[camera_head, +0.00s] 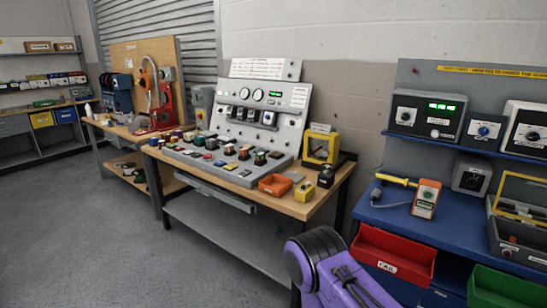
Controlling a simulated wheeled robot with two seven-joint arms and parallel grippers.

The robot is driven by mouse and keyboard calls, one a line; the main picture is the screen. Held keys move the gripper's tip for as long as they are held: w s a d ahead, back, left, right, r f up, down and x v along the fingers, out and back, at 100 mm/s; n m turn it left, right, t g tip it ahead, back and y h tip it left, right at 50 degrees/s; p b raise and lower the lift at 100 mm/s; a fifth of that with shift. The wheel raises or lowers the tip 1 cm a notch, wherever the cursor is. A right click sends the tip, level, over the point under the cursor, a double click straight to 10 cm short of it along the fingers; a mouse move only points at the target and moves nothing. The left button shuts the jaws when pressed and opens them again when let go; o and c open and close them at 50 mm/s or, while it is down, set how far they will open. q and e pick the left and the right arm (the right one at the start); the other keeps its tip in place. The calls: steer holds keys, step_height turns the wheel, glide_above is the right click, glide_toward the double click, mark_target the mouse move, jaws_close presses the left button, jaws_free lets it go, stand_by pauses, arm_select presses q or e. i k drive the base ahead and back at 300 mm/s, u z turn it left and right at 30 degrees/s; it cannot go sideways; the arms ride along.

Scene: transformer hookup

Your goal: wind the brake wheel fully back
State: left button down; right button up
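No part is clearly recognisable as the brake wheel. On the far left bench stands a red and orange machine (163,113) with a curved, wheel-like pale rim (149,86), small and distant. I cannot tell whether this is the brake wheel or how far it is wound. Neither of my grippers is in view. A purple link of my own arm with a dark round joint shows at the bottom right of centre, well away from that machine.
A wooden bench (316,203) in the middle carries a sloped grey control panel (272,104), an orange bin (275,185) and a yellow-framed device (320,147). A blue bench (447,226) with a red bin (394,254) stands right. Grey floor (130,250) is open at front left.

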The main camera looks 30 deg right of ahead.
mark_target(327, 165)
steer(key=u, duration=0.4)
steer(key=i, duration=1.75)
steer(key=z, duration=1.25)
steer(key=i, duration=0.7)
steer(key=z, duration=0.8)
